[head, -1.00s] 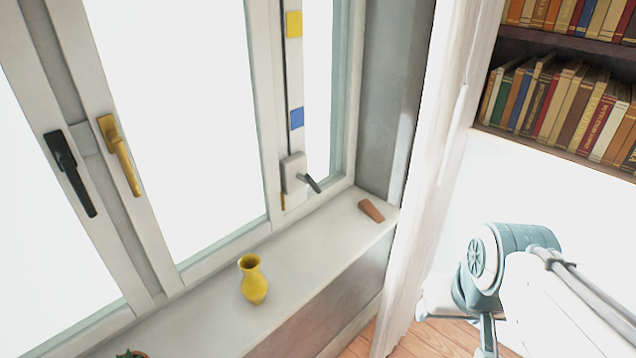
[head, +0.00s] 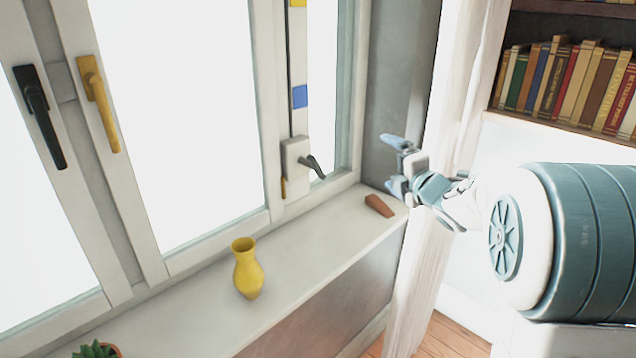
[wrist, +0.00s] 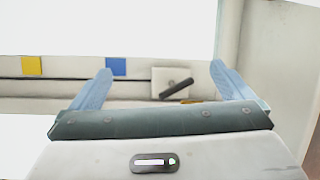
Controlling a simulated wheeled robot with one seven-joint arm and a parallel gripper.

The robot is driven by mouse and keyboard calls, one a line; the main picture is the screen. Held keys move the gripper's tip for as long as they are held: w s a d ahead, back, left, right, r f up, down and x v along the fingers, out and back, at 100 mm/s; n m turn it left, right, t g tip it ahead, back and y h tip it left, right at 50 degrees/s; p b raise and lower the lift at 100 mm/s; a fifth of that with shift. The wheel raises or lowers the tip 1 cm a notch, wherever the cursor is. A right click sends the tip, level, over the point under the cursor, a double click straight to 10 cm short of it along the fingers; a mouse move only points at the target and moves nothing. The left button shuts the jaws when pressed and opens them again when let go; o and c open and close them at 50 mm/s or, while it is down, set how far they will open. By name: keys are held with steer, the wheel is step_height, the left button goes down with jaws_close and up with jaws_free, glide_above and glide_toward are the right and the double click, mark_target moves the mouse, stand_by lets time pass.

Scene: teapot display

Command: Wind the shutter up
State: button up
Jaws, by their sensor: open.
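A pale winder box (head: 294,152) with a short dark crank (head: 316,167) is on the right part of the window frame. A narrow strip with a blue mark (head: 299,97) and a yellow mark (head: 298,3) runs up from it. My gripper (head: 391,164) is open and empty, to the right of the crank and apart from it. In the wrist view the box (wrist: 160,76) and the slanted crank (wrist: 177,88) lie ahead, between my spread blue fingers (wrist: 160,72), nearer the right one. No shutter is clearly visible in the panes.
A brown wedge (head: 379,205) lies on the sill (head: 315,235) below my gripper. A yellow vase (head: 247,270) and a small plant (head: 97,350) stand further left. A black handle (head: 40,115) and a gold handle (head: 100,100) are on the left frames. A curtain (head: 440,180) and bookshelf (head: 565,85) are right.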

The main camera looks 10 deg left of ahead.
mark_target(320, 168)
steer(key=a+f+n+g+y+b, duration=0.2)
steer(key=a+f+n+g+y, duration=0.2)
steer(key=a+f+n+y, duration=0.4)
steer(key=w+a, duration=0.2)
steer(key=a, duration=0.1)
steer(key=w+a+r+h+p, duration=0.1)
steer(key=w+a, duration=0.2)
steer(key=a, duration=0.1)
steer(key=w+a+r+n+h+p, duration=0.1)
steer(key=w+a, duration=0.1)
steer(key=a, duration=0.1)
steer(key=shift+w+a, duration=0.15)
steer(key=shift+w, duration=0.2)
steer(key=c, duration=0.9)
